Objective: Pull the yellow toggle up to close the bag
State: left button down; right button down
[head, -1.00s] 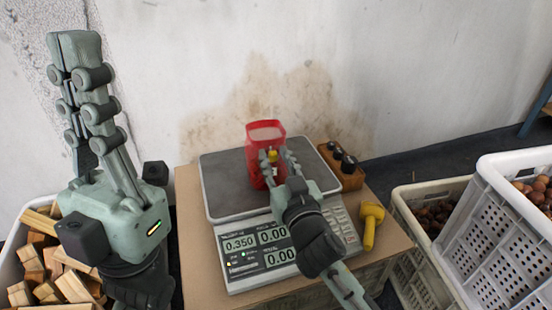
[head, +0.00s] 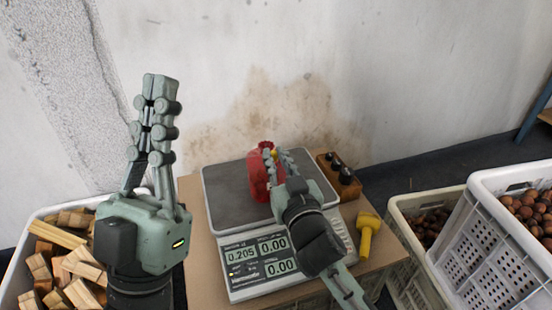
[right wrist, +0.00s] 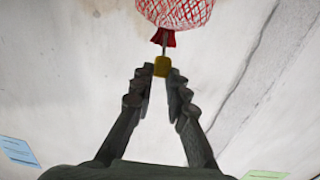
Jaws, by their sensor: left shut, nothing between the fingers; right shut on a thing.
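The red mesh bag (head: 258,176) is on the scale's plate (head: 225,195), its top bunched together with no opening showing. In the right wrist view the mesh (right wrist: 175,12) narrows to a gathered red neck with a cord running to the yellow toggle (right wrist: 161,67). My right gripper (right wrist: 161,74) is shut on the toggle, which also shows as a small yellow spot in the head view (head: 274,154). Its fingers hide part of the bag's right side. My left gripper (head: 161,82) is shut and empty, raised fingers up, left of the scale and apart from the bag.
The scale's display (head: 258,254) reads 0.205 in its first window. A wooden block with dark weights (head: 345,174) and a yellow tool (head: 367,232) lie right of the scale. Crates of chestnuts (head: 480,215) stand at right, a bin of wood pieces (head: 35,225) at left.

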jog(key=shift+r, duration=0.1)
jog(key=c, duration=1.4)
grip_release()
jog(key=shift+c, duration=0.2)
jog(key=v, duration=1.2)
jog(key=shift+r, duration=0.1)
